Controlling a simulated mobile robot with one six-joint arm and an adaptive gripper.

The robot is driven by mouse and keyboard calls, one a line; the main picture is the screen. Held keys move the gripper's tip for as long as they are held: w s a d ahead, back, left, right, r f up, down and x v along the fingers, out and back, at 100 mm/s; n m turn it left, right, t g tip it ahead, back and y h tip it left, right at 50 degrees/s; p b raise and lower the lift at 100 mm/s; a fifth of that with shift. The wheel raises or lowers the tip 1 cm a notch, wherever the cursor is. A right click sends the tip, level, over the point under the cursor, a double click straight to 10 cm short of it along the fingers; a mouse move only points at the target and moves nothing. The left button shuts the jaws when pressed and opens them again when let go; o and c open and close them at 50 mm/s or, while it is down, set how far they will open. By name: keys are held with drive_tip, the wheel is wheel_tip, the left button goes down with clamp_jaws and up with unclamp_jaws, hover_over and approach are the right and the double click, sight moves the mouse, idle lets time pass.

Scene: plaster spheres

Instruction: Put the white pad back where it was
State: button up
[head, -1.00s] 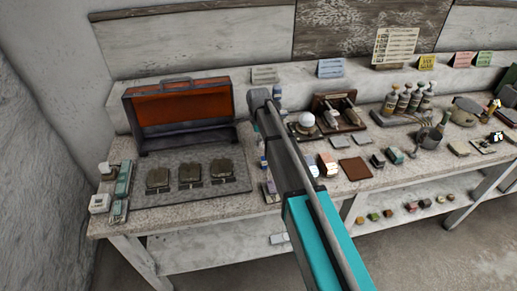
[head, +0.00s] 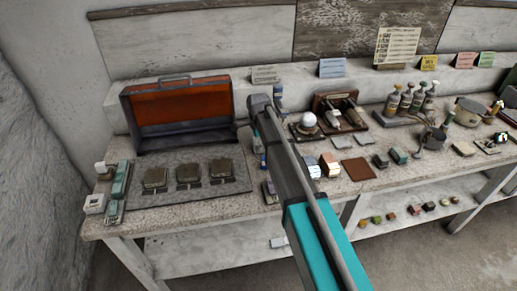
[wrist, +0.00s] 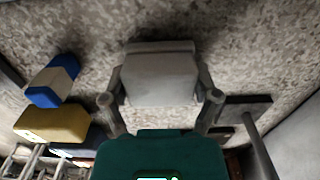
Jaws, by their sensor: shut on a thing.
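The white pad (wrist: 160,78) shows in the wrist view as a pale grey-white block with a raised far edge. My gripper (wrist: 160,92) is shut on it, with one finger against each side. Speckled stone worktop lies behind the pad; I cannot tell whether the pad touches it. In the head view my own arm covers the gripper's fingers and the pad, over the worktop right of the grey mat (head: 140,200).
In the wrist view a blue-and-white block (wrist: 52,80) and a yellow block (wrist: 52,122) are left of the pad, and a dark flat piece (wrist: 245,108) is right. In the head view, an open orange-lined case (head: 180,108) stands behind the mat; a brown square (head: 358,170) lies right of my arm.

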drive_tip(key=shift+f, duration=0.45)
drive_tip(key=o, duration=1)
drive_tip(key=shift+o, duration=0.2)
drive_tip(key=shift+r, duration=0.2)
wheel_tip(320, 180, up, 12)
drive_tip(key=p, duration=1.1)
drive_tip(key=shift+p, duration=0.4)
drive_tip(key=s+d+n, duration=1.4)
drive_tip(key=s+d, duration=0.9)
drive_tip(key=s, duration=0.3)
drive_tip(key=shift+n, duration=0.4)
drive_tip(key=shift+d, duration=0.1)
